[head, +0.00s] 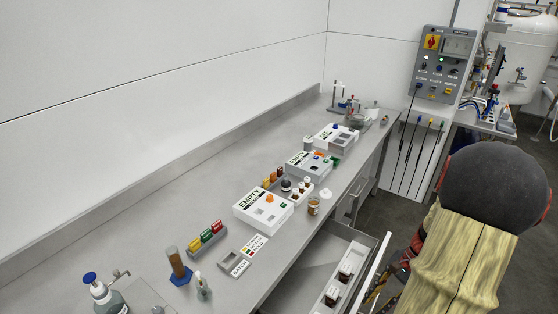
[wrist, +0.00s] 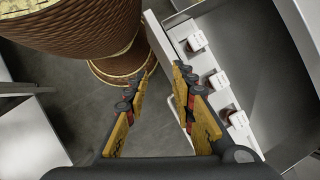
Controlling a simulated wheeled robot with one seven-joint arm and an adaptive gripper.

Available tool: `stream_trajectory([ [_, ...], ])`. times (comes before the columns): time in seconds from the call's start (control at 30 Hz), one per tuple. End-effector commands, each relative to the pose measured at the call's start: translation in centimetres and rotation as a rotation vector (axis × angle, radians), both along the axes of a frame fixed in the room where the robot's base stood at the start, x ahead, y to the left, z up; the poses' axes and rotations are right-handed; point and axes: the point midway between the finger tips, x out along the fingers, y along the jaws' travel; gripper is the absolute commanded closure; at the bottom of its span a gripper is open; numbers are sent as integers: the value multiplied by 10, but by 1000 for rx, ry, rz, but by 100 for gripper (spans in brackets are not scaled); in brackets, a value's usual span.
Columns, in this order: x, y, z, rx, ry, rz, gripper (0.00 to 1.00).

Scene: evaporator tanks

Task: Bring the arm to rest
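My gripper (wrist: 157,82) shows in the wrist view with its two yellow, dark-tipped fingers apart and nothing between them. Grey floor and the edge of an open drawer (wrist: 160,40) lie beyond the fingertips. In the head view my arm is at the lower right. Part of a yellow and black finger (head: 376,291) shows beside the front of the open drawer (head: 313,271), outside it. The rest of the gripper is hidden by my arm or cut off. I cannot tell whether the right finger touches the drawer.
Small white-labelled bottles (wrist: 217,80) stand in the drawer, which juts out from the grey bench (head: 130,225). White boxes (head: 250,216), a brown jar (head: 313,206) and colored blocks (head: 206,238) stand on the bench. A control panel (head: 444,65) is at the back right.

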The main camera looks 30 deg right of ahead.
Motion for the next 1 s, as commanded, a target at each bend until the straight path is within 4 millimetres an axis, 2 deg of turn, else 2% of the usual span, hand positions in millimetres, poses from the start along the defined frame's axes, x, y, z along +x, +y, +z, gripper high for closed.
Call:
stream_trajectory([
  [0.03, 11, 10, 16, -57, -19, 104, 75],
  [0.2, 37, 45, 60, -228, -81, 432, 75],
  [0.5, 71, 123, 131, -504, -215, 914, 75],
  [0.8, 82, 213, 192, -719, -417, 1235, 75],
  [1.0, 84, 268, 232, -813, -600, 1380, 75],
])
